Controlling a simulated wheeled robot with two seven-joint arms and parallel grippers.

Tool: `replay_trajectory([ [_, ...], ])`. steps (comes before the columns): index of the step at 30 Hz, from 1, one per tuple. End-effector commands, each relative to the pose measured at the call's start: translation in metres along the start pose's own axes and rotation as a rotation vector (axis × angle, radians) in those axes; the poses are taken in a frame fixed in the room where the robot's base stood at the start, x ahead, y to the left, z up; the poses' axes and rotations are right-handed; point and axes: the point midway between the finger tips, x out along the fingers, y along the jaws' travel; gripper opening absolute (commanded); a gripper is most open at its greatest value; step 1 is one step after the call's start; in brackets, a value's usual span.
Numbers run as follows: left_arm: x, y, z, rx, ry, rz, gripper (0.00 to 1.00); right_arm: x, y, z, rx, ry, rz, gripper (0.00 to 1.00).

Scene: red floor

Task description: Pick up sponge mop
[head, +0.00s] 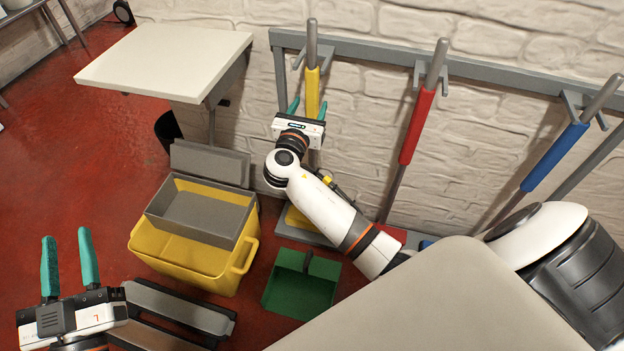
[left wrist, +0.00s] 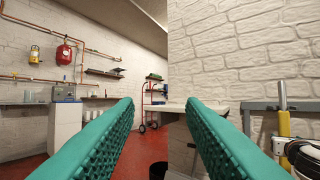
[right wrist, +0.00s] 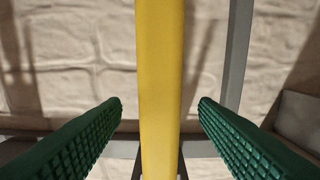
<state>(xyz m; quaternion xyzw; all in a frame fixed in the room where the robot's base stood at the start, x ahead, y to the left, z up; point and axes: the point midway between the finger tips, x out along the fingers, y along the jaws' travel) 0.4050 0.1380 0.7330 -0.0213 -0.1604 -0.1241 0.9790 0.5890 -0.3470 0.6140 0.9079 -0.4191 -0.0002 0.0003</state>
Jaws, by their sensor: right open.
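Long-handled tools with a yellow grip (head: 312,85), a red grip (head: 416,127) and a blue grip (head: 555,158) hang upright from the wall rack; I cannot tell from their grips which is the sponge mop. My right gripper (head: 308,106) is open at the yellow grip. In the right wrist view the yellow handle (right wrist: 160,50) runs between the two green fingers, with a gap on both sides. The lower end of this tool is mostly hidden behind my right arm. My left gripper (head: 67,236) is open and empty at the lower left.
A grey rail (head: 375,64) runs along the white brick wall. A white table (head: 168,60) stands left of the tools. A yellow bucket with a grey insert (head: 185,254) and a green dustpan (head: 300,287) sit on the red floor below. Open floor lies at the left.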

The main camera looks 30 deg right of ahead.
Motion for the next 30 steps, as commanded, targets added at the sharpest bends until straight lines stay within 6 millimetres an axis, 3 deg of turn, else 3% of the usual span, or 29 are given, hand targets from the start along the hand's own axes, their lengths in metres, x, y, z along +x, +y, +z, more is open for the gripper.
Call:
replay_trajectory([
  [12, -0.013, -0.008, 0.058, -0.017, -0.412, -0.019, 0.36, 0.04, 0.0, -0.004, 0.0, 0.002, -0.001, 0.55],
  [23, -0.017, -0.009, 0.068, -0.02, -0.473, -0.021, 0.36, 0.046, 0.0, -0.005, 0.0, 0.0, -0.001, 0.55],
  [30, -0.017, -0.009, 0.067, -0.02, -0.472, -0.021, 0.36, 0.046, 0.0, -0.005, 0.0, 0.0, -0.001, 0.19],
])
